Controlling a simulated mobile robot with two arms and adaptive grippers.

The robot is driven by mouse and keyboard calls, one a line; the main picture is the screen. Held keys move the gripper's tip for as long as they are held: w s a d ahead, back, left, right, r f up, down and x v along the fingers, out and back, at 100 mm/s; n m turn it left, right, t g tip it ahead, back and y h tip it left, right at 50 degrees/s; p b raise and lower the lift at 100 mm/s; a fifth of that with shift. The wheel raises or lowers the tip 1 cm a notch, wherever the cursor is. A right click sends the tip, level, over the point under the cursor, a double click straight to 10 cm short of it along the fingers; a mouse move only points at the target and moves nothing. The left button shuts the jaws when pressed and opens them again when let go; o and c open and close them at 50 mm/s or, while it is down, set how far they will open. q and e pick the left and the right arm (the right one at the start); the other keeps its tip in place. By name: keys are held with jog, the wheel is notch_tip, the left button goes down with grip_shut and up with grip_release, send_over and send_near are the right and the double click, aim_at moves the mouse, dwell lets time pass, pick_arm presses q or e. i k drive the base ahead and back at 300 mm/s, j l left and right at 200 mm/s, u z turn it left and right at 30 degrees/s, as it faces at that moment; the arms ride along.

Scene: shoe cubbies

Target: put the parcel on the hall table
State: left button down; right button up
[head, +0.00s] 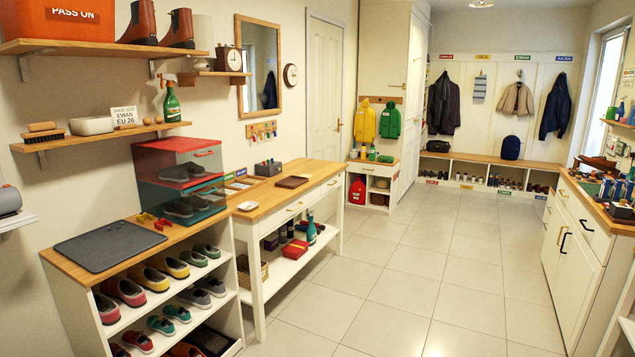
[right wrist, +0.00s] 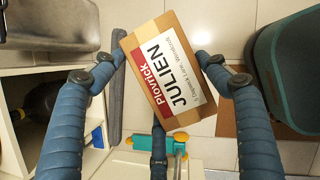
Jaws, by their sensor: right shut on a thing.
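The parcel (right wrist: 152,82) is a brown cardboard box with a white and red label reading "JULIEN". It is tilted in the right wrist view and does not show in the head view. My right gripper (right wrist: 160,62) has its blue fingers shut on it, one on each side and one at its lower edge. A wooden-topped white table (head: 318,172) with drawers and a lower shelf stands along the left wall in the head view; it looks like the hall table. My left gripper is not in view.
On the table are a dark tray (head: 292,182), a dark holder (head: 268,168) and a small white item (head: 248,206). A shoe rack (head: 228,290) adjoins it. The tiled floor (head: 410,270) is clear. Below the parcel are a dark green bin (right wrist: 290,75) and a teal-and-yellow object (right wrist: 160,145).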

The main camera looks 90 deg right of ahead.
aim_at(263, 193)
jog(key=z, duration=2.45)
jog(key=i+z, duration=0.4)
jog(key=i, duration=0.5)
jog(key=i+j+z, duration=0.15)
jog(key=i+z, duration=0.25)
jog(key=i, duration=0.45)
jog(key=i+u, duration=0.15)
jog(key=i, duration=0.3)
jog(key=i+l+u, duration=0.15)
jog(key=i, duration=0.25)
jog(key=i+l+u, duration=0.15)
jog(key=i, duration=0.3)
jog(key=i+l+u, duration=0.15)
jog(key=i, duration=0.3)
